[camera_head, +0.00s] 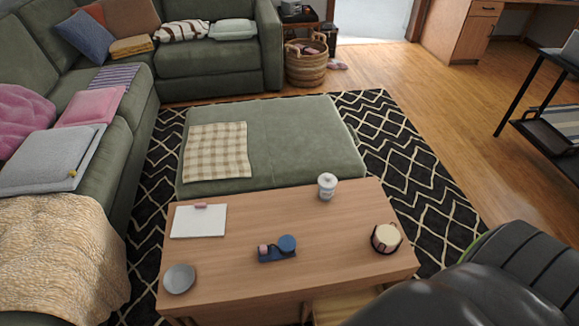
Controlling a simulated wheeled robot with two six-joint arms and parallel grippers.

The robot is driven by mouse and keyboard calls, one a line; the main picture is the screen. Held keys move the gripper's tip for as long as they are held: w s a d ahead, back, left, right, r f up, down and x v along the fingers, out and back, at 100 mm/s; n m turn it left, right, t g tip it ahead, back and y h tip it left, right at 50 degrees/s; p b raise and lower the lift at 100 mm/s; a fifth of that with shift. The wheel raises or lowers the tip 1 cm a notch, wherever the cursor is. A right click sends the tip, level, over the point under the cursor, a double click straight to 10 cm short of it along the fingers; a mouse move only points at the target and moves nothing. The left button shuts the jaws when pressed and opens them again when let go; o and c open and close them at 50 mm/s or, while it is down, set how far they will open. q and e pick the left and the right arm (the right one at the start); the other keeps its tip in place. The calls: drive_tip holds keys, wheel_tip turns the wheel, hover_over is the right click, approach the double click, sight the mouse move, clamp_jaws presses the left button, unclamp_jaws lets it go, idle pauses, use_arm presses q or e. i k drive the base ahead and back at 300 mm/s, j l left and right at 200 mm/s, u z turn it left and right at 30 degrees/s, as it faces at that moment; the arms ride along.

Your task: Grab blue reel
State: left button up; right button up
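The blue reel (287,243) is a small round piece on the wooden coffee table (335,278), near the middle of its top. It rests on or against a small dark blue holder (277,256), with a small pink piece at the left end. I cannot tell how the reel is fixed to it. Neither of my grippers shows in the head view.
On the table, a white clipboard (199,221), grey bowl (179,279), white cup (327,186) and dark-banded candle (386,238) surround the reel with clear gaps. A green ottoman (300,145) stands behind the table. A dark padded seat (530,258) is at right.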

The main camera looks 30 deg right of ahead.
sight(287, 244)
drive_tip(key=l+z, duration=0.2)
drive_tip(key=z, duration=0.55)
